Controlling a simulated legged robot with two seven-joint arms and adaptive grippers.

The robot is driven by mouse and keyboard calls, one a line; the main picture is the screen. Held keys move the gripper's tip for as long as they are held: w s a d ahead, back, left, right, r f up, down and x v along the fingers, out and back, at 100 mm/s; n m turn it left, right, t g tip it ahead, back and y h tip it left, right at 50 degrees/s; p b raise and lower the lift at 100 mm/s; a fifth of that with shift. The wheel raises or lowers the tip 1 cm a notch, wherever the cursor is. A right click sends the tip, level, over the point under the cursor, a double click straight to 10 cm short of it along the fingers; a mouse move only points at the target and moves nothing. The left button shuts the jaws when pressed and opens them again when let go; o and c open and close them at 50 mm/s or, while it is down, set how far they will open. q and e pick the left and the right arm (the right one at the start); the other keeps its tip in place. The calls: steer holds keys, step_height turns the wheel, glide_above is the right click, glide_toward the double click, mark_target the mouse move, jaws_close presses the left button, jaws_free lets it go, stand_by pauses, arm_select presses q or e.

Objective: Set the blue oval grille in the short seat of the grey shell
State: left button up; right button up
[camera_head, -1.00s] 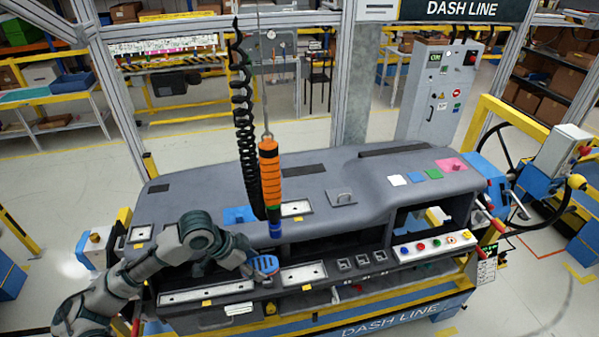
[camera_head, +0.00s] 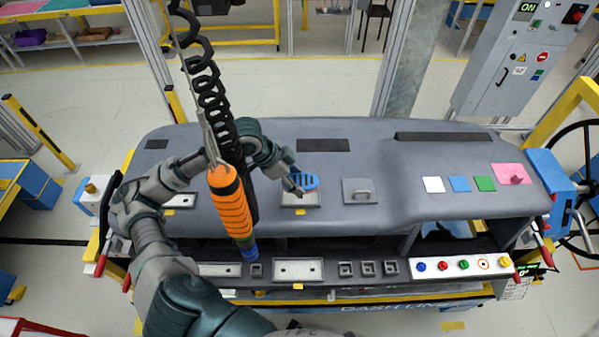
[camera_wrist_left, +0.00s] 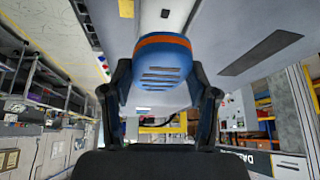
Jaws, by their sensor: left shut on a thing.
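My left gripper (camera_head: 296,184) is shut on the blue oval grille (camera_head: 307,180), a small slotted piece, above the top of the grey shell (camera_head: 250,150). In the left wrist view the grille (camera_wrist_left: 163,62) shows between the two fingers, with an orange band round it. In the head view, a short pale recessed seat (camera_head: 300,199) lies just below the grille in the picture. The grille looks raised over it; the exact gap cannot be told. Another short seat (camera_head: 180,201) is farther left, partly behind my arm. My right gripper is not in view.
An orange hanging tool (camera_head: 231,205) on a black coiled cable (camera_head: 210,85) hangs in front of my left arm. A handled plate (camera_head: 360,191) lies right of the seat.

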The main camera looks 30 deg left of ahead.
arm_select(q)
steer(key=shift+w+f, duration=0.25)
steer(key=shift+f+b, duration=0.7)
steer(key=shift+f, duration=1)
steer(key=shift+w+a+f, duration=0.15)
steer(key=shift+w+f, duration=0.05)
steer(key=shift+f, duration=0.7)
steer(key=shift+f+b, duration=0.3)
steer(key=o, duration=1.2)
